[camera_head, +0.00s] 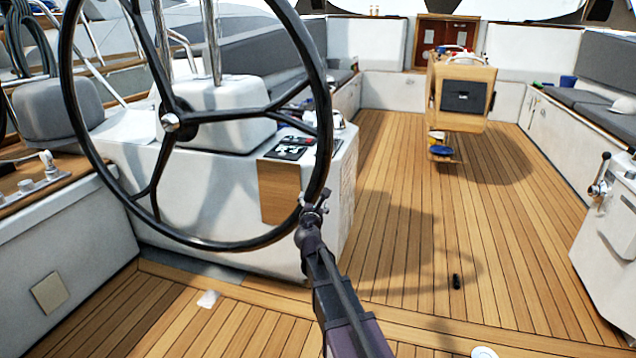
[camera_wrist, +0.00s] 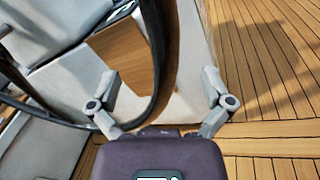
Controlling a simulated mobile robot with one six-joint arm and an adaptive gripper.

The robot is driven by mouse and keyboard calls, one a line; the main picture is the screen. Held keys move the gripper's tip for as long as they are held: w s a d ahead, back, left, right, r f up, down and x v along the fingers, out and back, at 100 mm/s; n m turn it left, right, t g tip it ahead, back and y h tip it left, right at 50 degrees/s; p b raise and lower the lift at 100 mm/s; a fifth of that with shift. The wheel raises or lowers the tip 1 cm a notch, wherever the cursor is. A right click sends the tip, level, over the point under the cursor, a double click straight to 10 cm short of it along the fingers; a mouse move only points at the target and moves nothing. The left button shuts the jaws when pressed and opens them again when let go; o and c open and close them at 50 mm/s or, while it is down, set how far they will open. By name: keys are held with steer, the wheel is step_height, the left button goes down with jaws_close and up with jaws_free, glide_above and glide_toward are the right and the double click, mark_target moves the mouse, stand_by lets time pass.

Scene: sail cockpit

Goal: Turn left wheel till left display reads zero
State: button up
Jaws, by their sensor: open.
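The left wheel (camera_head: 328,120) is a large black steering wheel with a few spokes and a metal hub, standing upright in front of a white pedestal (camera_head: 215,115) in the head view. My gripper (camera_head: 314,200) is at the lower right of its rim. In the wrist view my gripper (camera_wrist: 160,85) is open, its two grey fingers spread apart. The black rim (camera_wrist: 157,60) runs between the fingers there, nearer the left one. I cannot tell whether any finger touches it. The display is not clearly visible; a dark panel (camera_head: 290,148) on the pedestal is too small to read.
A wooden table (camera_head: 462,90) stands farther back on the plank deck (camera_head: 400,200). A white console with a lever (camera_head: 600,185) is at the right. A small black object (camera_head: 456,282) lies on the deck. The deck between pedestal and right console is mostly clear.

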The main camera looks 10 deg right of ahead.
mark_target(318, 182)
steer(key=shift+w, duration=0.15)
steer(key=x, duration=1.3)
steer(key=shift+w+d, duration=0.2)
steer(key=shift+w, duration=0.05)
steer(key=c, duration=1.2)
